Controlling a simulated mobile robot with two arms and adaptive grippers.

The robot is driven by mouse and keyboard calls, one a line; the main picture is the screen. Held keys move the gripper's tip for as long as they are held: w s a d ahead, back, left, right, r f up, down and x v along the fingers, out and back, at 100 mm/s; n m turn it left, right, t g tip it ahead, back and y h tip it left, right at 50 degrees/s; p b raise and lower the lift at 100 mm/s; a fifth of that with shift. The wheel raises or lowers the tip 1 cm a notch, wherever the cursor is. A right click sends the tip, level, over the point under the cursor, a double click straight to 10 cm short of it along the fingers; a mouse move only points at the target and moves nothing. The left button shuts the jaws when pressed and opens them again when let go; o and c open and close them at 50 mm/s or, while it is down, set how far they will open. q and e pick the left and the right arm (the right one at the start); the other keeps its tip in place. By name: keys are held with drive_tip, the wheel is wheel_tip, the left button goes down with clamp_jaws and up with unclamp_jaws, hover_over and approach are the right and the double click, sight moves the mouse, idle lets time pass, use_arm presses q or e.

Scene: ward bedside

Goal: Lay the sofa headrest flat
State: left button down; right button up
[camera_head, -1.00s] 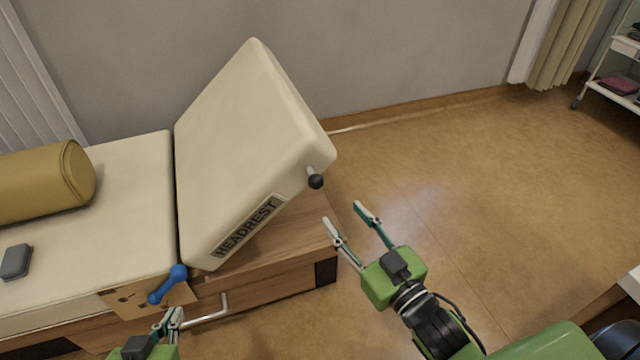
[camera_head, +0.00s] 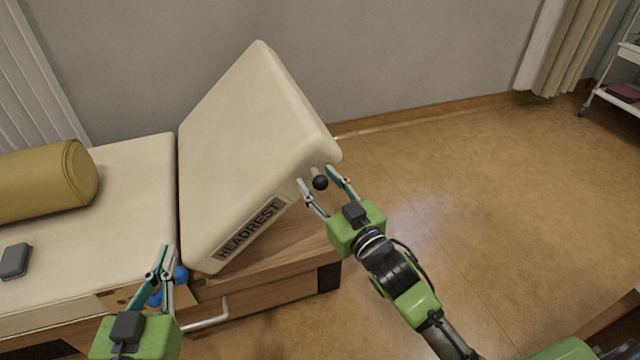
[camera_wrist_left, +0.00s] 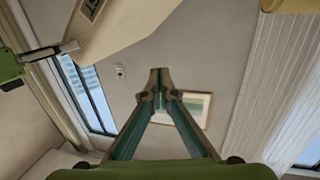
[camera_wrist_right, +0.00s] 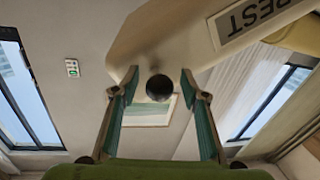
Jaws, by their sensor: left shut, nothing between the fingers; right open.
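The cream headrest (camera_head: 245,140) is tilted up steeply at the right end of the sofa, with a HEADREST label (camera_head: 249,229) on its side. A black knob (camera_head: 320,183) sticks out near its raised end. My right gripper (camera_head: 325,180) is open with its fingers on either side of the knob; the knob (camera_wrist_right: 159,88) shows between the fingertips in the right wrist view. My left gripper (camera_head: 164,250) is shut and empty, in front of the blue lever (camera_head: 181,275) on the sofa's side and partly hiding it. Contact with the lever cannot be told.
A mustard bolster (camera_head: 50,182) and a dark grey remote-like object (camera_head: 15,261) lie on the flat seat (camera_head: 130,200). A metal handle (camera_head: 208,318) sticks out from the wooden base. The floor to the right is clear, with a white trolley (camera_head: 618,98) at the far right.

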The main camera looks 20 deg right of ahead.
clamp_jaws()
drive_tip(key=shift+f, duration=0.1)
